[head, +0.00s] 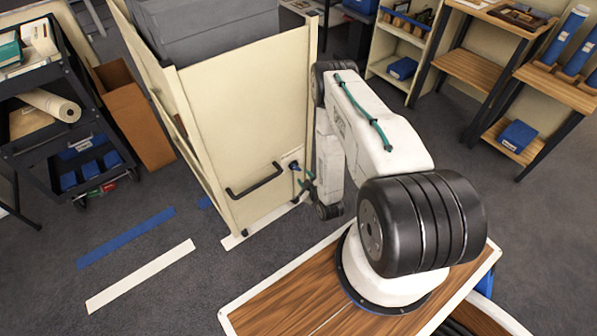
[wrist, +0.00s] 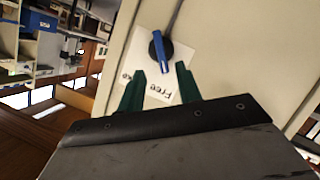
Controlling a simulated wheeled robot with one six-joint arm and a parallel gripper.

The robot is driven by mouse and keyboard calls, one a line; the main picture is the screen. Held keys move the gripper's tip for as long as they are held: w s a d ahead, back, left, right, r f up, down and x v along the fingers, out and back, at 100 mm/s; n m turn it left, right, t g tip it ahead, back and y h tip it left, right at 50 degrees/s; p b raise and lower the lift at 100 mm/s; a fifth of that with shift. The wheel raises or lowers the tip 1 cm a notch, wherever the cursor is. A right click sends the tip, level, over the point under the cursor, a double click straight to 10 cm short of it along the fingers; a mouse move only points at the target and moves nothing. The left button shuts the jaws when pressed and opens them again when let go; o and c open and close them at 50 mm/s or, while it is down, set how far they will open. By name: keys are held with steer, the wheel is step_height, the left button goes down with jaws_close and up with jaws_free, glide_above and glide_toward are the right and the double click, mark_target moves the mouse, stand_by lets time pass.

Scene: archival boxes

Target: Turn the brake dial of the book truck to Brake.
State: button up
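The book truck (head: 245,120) stands left of my arm in the head view, with a cream end panel. Its brake dial (wrist: 160,50) is on that panel, a dark round knob with a blue bar. In the wrist view the bar's lower end points down toward the word "Free" on a white label (wrist: 157,92). Another word on the label is mostly hidden behind the left finger. My gripper (wrist: 160,68) has two green fingers, apart and empty, with the tips just below the dial, one to each side. I cannot tell whether they touch the panel. In the head view my gripper (head: 307,182) is small, beside the panel.
A dark bar handle (head: 255,181) juts from the panel left of the dial. Grey boxes (head: 210,25) fill the truck. A dark cart (head: 60,115) stands at left, shelves (head: 480,70) at right. White (head: 140,275) and blue (head: 127,238) strips mark the open floor.

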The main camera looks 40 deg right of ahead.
mark_target(297, 169)
steer(key=x, duration=0.7)
steer(key=shift+f, duration=0.2)
jaws_close()
